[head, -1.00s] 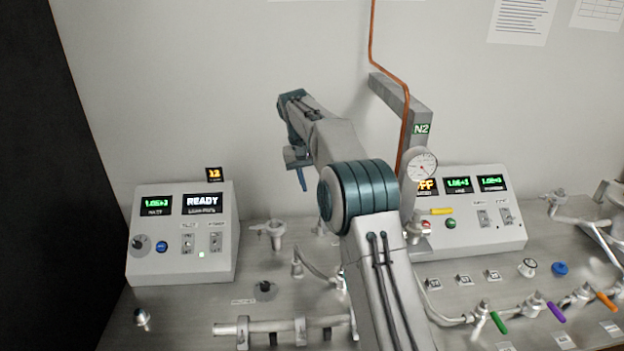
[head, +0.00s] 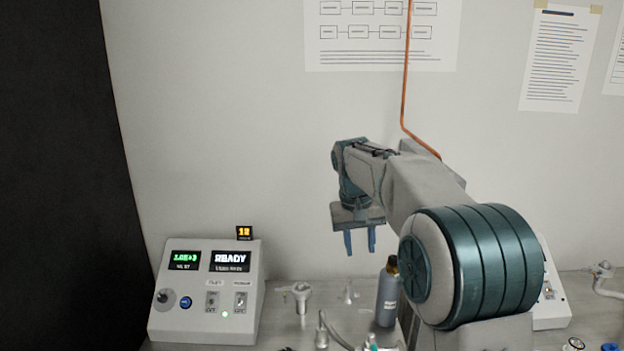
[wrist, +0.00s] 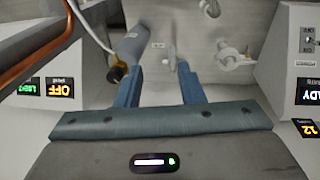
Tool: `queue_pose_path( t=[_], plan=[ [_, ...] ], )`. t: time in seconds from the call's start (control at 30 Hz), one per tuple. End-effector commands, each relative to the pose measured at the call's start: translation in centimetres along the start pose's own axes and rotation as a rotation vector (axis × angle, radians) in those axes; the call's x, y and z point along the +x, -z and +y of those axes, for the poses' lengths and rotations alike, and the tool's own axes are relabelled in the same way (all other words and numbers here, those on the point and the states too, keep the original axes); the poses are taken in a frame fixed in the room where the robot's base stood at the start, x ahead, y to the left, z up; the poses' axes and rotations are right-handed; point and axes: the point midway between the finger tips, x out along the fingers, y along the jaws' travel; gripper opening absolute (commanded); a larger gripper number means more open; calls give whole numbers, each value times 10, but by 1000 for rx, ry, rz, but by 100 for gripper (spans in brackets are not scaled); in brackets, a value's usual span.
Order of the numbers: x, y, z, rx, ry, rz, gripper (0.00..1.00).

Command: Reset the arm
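My gripper (head: 360,242) hangs from my raised arm in the upper middle of the head view, fingers pointing down, above the bench and apart from it. In the wrist view its two blue fingers (wrist: 160,84) stand well apart with nothing between them. A grey bottle (head: 387,292) with a dark cap and a yellowish neck stands on the bench below and right of the fingers. It also shows in the wrist view (wrist: 135,45), left of the fingers and beyond them. My arm hides much of the bench's right side.
A control box (head: 205,290) reading READY stands at the left. A second control box (head: 552,300) is mostly hidden behind my arm. Pipe fittings (head: 301,296) stand between them. A copper pipe (head: 404,90) runs down the wall. The air left of my gripper is clear.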

Motion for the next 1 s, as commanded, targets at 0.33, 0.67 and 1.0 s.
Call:
queue_pose_path(
  t=[0.33,0.67,1.0],
  plan=[
    [-17,-115,22,3,50,81,35],
    [8,-232,29,22,96,159,35],
    [46,-306,25,39,125,212,35]
  ],
)
